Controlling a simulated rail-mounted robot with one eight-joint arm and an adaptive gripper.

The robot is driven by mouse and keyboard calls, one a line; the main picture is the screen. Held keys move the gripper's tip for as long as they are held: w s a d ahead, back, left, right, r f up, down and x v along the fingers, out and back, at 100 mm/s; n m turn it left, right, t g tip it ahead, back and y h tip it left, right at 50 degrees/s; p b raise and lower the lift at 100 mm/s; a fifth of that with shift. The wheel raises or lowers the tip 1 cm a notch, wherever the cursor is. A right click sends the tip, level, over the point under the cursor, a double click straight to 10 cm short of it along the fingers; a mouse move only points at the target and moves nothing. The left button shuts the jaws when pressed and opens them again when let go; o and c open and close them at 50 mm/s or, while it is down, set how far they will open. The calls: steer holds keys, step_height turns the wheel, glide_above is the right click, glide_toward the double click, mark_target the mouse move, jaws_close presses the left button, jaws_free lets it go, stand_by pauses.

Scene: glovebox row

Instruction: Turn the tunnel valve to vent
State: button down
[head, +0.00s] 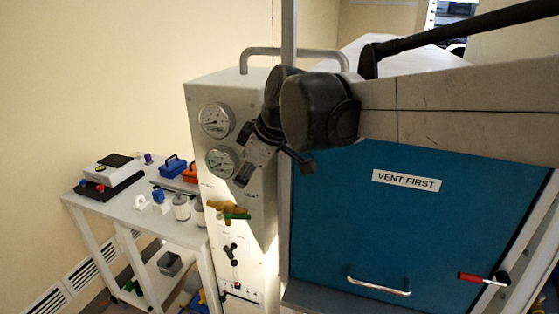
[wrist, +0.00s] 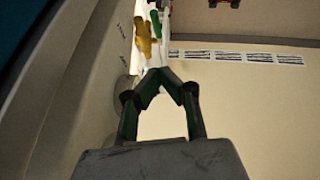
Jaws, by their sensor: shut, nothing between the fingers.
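The tunnel valve appears to be the brass-yellow fitting (head: 218,207) with a green lever (head: 237,216) on the front of the grey panel column, below two gauges. The lever lies nearly level, pointing right in the head view. In the wrist view the brass part (wrist: 143,38) and green lever (wrist: 156,24) show beyond my fingertips. My gripper (head: 243,183) is shut and empty, just above the valve in the head view. In the wrist view its fingertips (wrist: 160,72) meet, apparently apart from the lever. Small labels beside the valve are too small to read surely.
Two round gauges (head: 216,120) and a small black valve (head: 231,254) are on the same column. A blue door (head: 370,220) marked "VENT FIRST" stands to the right. A side table (head: 140,212) with blue and orange boxes and jars is at left.

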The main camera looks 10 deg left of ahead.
glide_above(234, 216)
steer(key=s, duration=0.1)
step_height(234, 216, down, 7)
steer(key=shift+w+d+f+p, duration=0.1)
steer(key=shift+d+f+p, duration=0.35)
steer(key=shift+f, duration=0.45)
steer(key=shift+w+d+f+p, duration=0.1)
steer(key=shift+d+f+p, duration=0.3)
steer(key=shift+f, duration=0.45)
steer(key=shift+s+f, duration=0.1)
